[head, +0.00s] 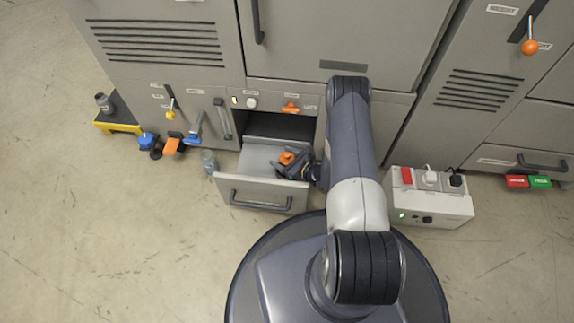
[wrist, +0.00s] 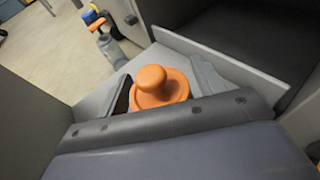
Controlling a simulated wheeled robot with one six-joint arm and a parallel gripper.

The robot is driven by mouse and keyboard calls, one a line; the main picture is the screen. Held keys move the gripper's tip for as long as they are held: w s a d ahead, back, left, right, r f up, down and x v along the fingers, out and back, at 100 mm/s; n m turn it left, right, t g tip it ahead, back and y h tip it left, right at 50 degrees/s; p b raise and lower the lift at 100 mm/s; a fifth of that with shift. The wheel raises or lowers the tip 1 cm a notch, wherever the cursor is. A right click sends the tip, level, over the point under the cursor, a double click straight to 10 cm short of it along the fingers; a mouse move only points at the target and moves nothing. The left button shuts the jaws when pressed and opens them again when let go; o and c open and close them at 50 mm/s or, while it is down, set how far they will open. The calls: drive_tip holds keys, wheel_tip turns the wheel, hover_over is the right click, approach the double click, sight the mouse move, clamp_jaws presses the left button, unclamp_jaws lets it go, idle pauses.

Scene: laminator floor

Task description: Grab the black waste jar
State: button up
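A round orange lid with a knob (head: 287,157) shows inside the pulled-out drawer (head: 262,190). It shows large in the wrist view (wrist: 157,88). The body under the lid is mostly hidden, so I cannot tell if it is the black waste jar. My gripper (head: 294,164) is low in the drawer, its fingers apart on either side of the orange lid. I cannot see them pressing on it. A dark grey jar (head: 104,102) stands on a yellow-edged black platform at the far left.
A grey bottle (head: 209,161) stands on the floor left of the drawer; it also shows in the wrist view (wrist: 111,48). Blue and orange fittings (head: 172,146) lie further left. A light box with switches (head: 428,198) stands right of my arm. The front left floor is clear.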

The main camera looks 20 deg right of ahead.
drive_tip(key=c, duration=1)
